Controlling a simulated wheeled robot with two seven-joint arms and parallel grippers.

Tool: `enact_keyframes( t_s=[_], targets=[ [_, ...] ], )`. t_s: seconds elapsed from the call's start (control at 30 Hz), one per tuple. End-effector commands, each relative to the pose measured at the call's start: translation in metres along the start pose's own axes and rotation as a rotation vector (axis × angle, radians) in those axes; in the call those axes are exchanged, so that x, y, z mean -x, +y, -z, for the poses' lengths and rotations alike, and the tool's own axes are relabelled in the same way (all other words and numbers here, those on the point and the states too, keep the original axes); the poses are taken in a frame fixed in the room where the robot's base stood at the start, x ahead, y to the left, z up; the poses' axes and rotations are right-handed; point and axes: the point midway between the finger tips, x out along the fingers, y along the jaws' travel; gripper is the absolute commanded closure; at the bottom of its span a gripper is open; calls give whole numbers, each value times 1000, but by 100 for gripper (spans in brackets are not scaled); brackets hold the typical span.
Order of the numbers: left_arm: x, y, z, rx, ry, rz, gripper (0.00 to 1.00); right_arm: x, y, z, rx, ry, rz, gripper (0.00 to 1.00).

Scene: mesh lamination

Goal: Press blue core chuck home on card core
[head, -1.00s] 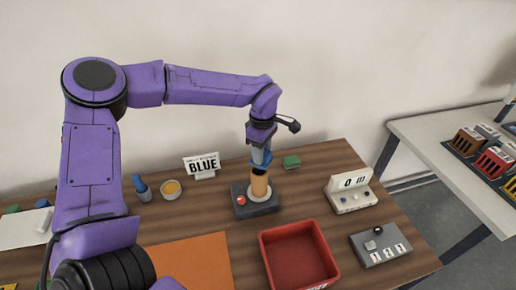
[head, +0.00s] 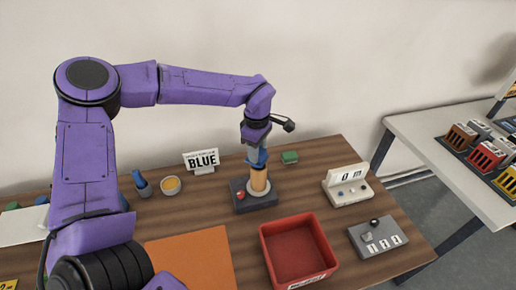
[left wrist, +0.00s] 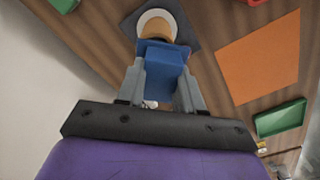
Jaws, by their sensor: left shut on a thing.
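The card core (head: 259,181) is a tan cylinder standing upright on a white round seat on a dark grey base (head: 240,205). My left gripper (head: 259,156) points down above the core and is shut on the blue core chuck (head: 257,163). In the left wrist view the blue chuck (left wrist: 162,70) sits between the two grey fingers, with the tan core (left wrist: 156,28) right beyond it. The chuck is at the top of the core; how far in it sits is hidden. My right gripper is not in view.
A BLUE sign (head: 202,162), a second blue piece (head: 142,184) and an orange-filled bowl (head: 171,186) stand left of the base. A red tray (head: 297,250) is in front. A white counter box (head: 346,187) and grey switch box (head: 377,238) are at right.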

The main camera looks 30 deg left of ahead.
Motion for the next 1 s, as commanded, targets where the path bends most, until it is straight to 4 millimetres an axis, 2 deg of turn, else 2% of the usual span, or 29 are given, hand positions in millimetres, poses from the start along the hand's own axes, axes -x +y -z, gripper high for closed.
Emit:
enact_keyframes(
  t_s=[1.0],
  targets=[
    [0, 3, -1, -1, 0, -1, 96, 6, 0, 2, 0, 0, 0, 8]
  ],
)
